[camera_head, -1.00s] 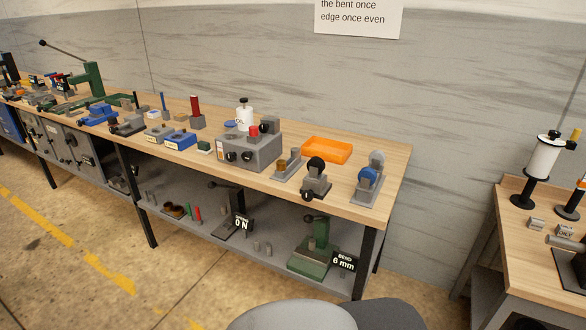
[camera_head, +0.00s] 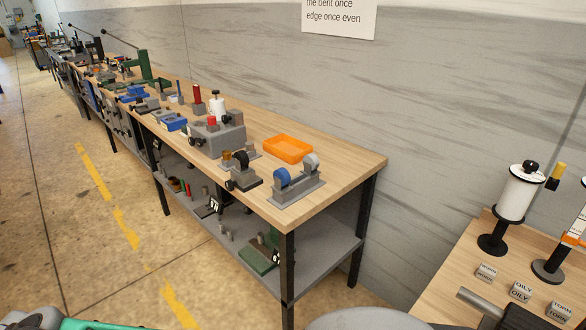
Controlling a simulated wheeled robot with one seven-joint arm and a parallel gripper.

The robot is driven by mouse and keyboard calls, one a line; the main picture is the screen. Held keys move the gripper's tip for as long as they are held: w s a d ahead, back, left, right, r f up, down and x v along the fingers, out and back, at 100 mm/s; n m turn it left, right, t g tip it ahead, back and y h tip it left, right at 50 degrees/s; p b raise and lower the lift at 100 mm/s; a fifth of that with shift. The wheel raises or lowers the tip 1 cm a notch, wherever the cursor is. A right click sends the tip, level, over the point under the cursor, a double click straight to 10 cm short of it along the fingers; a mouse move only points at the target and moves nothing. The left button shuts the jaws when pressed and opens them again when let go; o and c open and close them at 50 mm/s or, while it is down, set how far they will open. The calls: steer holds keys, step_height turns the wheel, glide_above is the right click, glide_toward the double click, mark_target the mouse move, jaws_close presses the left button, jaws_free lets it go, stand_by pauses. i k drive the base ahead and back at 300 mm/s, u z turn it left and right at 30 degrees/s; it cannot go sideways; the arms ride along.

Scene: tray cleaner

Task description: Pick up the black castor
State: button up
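A black castor wheel (camera_head: 241,160) stands upright on a dark grey block near the right end of the long wooden bench (camera_head: 338,180). A small black round part sits low at the front of that block. To its right, a blue wheel (camera_head: 282,177) and a grey wheel (camera_head: 312,162) stand on a shared grey stand (camera_head: 297,190). An orange tray (camera_head: 288,149) lies behind them, its inside looking empty. My gripper is not in view.
A grey box with knobs (camera_head: 217,139) stands left of the castor, with a white spool (camera_head: 217,106) behind it. A lower shelf holds a green tool (camera_head: 260,255). Another bench at right bears a white spool (camera_head: 520,192). Bench top at the right end is clear.

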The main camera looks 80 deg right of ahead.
mark_target(242, 161)
steer(key=k, duration=0.45)
steer(key=z, duration=1.3)
steer(key=i, duration=0.5)
steer(key=u, duration=0.05)
